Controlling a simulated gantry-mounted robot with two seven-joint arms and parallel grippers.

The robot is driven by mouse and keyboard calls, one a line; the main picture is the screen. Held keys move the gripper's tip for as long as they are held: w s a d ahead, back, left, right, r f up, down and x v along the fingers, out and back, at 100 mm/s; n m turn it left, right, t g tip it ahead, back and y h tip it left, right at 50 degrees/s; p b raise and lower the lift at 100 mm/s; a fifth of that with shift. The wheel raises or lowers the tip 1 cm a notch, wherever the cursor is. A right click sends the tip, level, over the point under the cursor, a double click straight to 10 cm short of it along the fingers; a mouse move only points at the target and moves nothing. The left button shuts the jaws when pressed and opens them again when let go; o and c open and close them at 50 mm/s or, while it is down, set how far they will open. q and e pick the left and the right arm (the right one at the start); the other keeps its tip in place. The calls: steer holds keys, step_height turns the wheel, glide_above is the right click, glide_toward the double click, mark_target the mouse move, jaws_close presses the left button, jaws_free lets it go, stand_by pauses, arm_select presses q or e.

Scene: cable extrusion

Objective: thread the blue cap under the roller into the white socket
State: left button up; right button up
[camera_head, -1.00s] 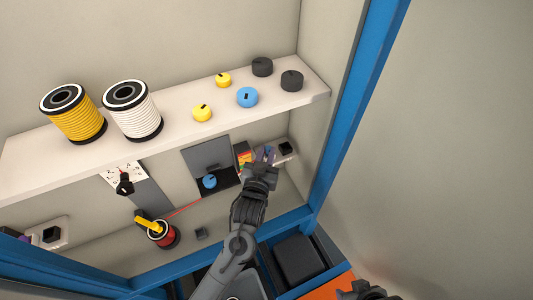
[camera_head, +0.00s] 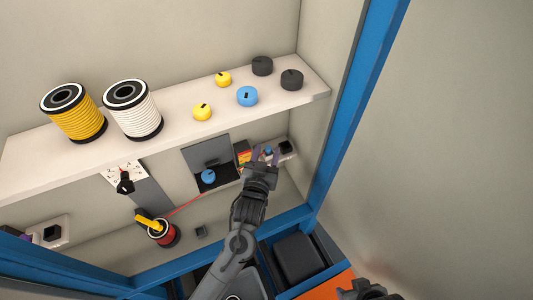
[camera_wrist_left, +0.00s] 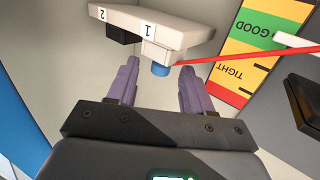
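The blue cap (camera_wrist_left: 160,69) sits at the mouth of the white socket (camera_wrist_left: 163,52) marked 1, on the end of a red cable (camera_wrist_left: 245,57). My left gripper (camera_head: 266,156) is open; in the left wrist view its purple fingers (camera_wrist_left: 159,75) stand apart on either side of the cap, touching neither it nor the socket. How deep the cap sits is hard to tell. The cable runs past the gauge; a white rod (camera_wrist_left: 297,41), perhaps the roller, shows beside it. My right gripper (camera_head: 368,291) is cut off at the bottom edge.
A coloured tension gauge (camera_wrist_left: 262,45) stands beside the socket block. A blue knob (camera_head: 208,176) sits on a dark panel. A red spool (camera_head: 164,234) lies lower left. The shelf (camera_head: 176,128) above carries two large spools and several caps.

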arm_select(q)
steer(key=v, duration=1.1)
steer(key=o, duration=0.9)
steer(key=shift+p, duration=0.3)
